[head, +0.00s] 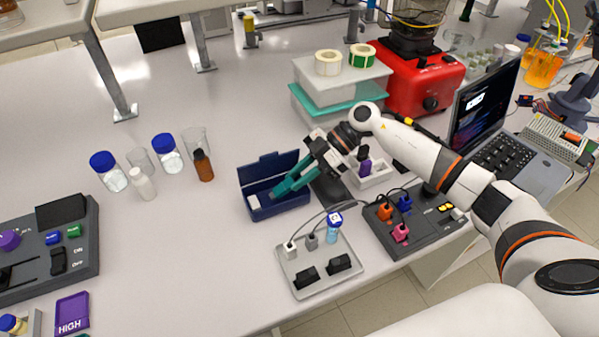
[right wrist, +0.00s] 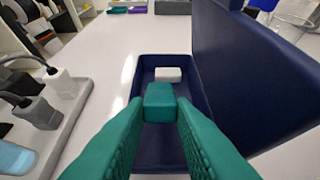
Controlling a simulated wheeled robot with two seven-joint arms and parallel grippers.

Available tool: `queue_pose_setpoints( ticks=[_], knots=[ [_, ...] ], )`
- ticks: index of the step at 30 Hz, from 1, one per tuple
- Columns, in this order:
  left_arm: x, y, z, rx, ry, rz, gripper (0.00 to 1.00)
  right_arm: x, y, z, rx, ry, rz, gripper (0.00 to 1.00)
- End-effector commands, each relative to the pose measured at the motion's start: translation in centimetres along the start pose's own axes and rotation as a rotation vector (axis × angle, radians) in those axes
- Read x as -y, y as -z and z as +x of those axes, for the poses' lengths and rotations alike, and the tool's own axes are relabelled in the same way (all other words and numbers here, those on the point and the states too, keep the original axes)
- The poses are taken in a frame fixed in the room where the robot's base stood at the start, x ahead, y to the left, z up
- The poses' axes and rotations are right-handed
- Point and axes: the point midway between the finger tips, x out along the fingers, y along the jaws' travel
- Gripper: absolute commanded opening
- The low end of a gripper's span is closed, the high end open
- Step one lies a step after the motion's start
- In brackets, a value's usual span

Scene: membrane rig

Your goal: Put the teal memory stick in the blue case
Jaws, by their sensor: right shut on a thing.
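The blue case (head: 265,212) stands open on the bench in the middle of the head view, its lid (head: 268,167) raised at the back. In the right wrist view the case (right wrist: 188,145) lies under the fingers, with the lid (right wrist: 245,75) standing at the right. My right gripper (head: 278,191) has teal fingers and is shut on the teal memory stick (right wrist: 160,98). The stick is over or inside the case opening; I cannot tell if it touches the floor. The fingers hide it in the head view. My left gripper is not in view.
A white block (right wrist: 168,74) lies inside the case. A grey panel with plugs (head: 300,275) stands in front, a dark socket box (head: 420,235) to the right. Stacked containers (head: 340,85) stand behind. Bottles (head: 167,155) stand left, with clear bench between.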

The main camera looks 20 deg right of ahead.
Motion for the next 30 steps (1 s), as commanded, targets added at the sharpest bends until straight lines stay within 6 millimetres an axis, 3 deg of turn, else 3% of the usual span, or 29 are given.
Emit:
queue_pose_setpoints(
  ticks=[6, 7, 12, 17, 21, 30],
  knots=[
    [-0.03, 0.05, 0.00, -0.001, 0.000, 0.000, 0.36, 0.00, 0.03, 0.03, 0.000, 0.000, 0.000, 0.00],
    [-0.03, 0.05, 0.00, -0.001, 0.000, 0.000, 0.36, 0.00, 0.03, 0.03, 0.000, 0.000, 0.000, 0.24],
    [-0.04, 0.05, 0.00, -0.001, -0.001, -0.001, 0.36, 0.00, 0.03, 0.02, 0.000, 0.000, 0.000, 0.48],
    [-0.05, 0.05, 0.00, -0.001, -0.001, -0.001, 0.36, 0.01, 0.02, 0.01, 0.000, 0.000, 0.000, 0.48],
    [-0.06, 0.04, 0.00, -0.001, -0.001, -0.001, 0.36, 0.01, 0.03, 0.00, 0.000, 0.000, 0.000, 0.65],
    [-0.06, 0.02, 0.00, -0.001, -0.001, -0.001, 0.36, 0.02, 0.03, -0.01, 0.000, 0.001, 0.000, 0.65]
  ],
)
